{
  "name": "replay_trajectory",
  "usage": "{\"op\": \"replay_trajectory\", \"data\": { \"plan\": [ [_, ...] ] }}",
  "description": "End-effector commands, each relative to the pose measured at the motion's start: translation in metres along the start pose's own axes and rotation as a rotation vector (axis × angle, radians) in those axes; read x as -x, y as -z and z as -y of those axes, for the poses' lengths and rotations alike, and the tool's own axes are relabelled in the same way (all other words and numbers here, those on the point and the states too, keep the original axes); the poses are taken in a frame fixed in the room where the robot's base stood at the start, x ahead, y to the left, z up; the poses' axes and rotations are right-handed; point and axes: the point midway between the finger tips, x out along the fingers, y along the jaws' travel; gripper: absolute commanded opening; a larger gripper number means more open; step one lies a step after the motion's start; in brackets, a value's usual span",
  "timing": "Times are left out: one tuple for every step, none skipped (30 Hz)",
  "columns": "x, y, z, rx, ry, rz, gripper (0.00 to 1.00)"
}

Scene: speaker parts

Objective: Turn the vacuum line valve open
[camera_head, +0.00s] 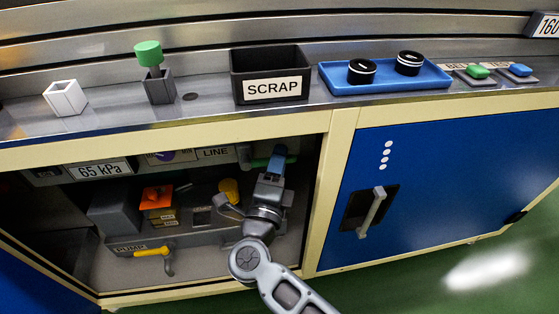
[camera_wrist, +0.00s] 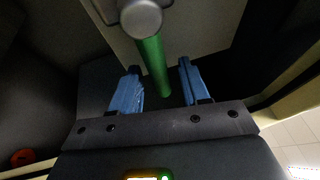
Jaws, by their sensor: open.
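The vacuum line valve shows as a green lever (camera_wrist: 152,62) on a round grey hub (camera_wrist: 141,17) in the wrist view. In the head view a bit of the green lever (camera_head: 259,163) shows inside the open cabinet, beside the LINE label (camera_head: 214,153). My gripper (camera_head: 278,158) reaches into the cabinet there. In the wrist view my gripper (camera_wrist: 159,66) is open, with one blue finger on each side of the lever. Gaps show between both fingers and the lever. The lever's far end is near the palm. The head view partly hides the lever behind my gripper.
A 65 kPa display (camera_head: 102,170) hangs under the counter. Below are an orange part (camera_head: 157,197) and a yellow handle (camera_head: 152,252) by the PUMP label. The cabinet post (camera_head: 328,190) stands close right of my gripper. A blue door (camera_head: 440,180) is shut.

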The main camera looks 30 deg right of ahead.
Motion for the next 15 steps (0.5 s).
{"op": "replay_trajectory", "data": {
  "plan": [
    [-0.0039, 0.0, -0.0007, 0.0, 0.0, 0.0, 0.45],
    [-0.0056, 0.0, -0.0007, 0.0, 0.0, 0.001, 0.45],
    [-0.0075, 0.0001, -0.0006, 0.0, 0.0, 0.001, 0.45],
    [-0.0086, 0.0001, -0.0004, 0.0, 0.0, 0.001, 0.45],
    [-0.0093, 0.0002, -0.0004, 0.0, 0.0, 0.001, 0.45],
    [-0.0099, 0.0002, -0.0003, 0.0, 0.0, 0.001, 0.45],
    [-0.0101, 0.0002, -0.0002, 0.0, 0.0, 0.001, 0.45],
    [-0.0101, 0.0002, -0.0001, 0.0, 0.0, 0.001, 0.45],
    [-0.0101, 0.0002, -0.0001, 0.0, 0.0, 0.001, 0.45],
    [-0.01, 0.0002, -0.0001, 0.0, 0.0, 0.001, 0.45],
    [-0.01, 0.0002, 0.0, 0.0, 0.0, 0.001, 0.45],
    [-0.01, 0.0002, 0.0, 0.0, 0.0, 0.001, 0.45],
    [-0.01, 0.0002, 0.0, 0.0, 0.0, 0.001, 0.43],
    [-0.0099, 0.0002, 0.0, 0.0, 0.0, 0.001, 0.4],
    [-0.0099, 0.0002, 0.0, 0.0, 0.0, 0.001, 0.36]
  ]
}}
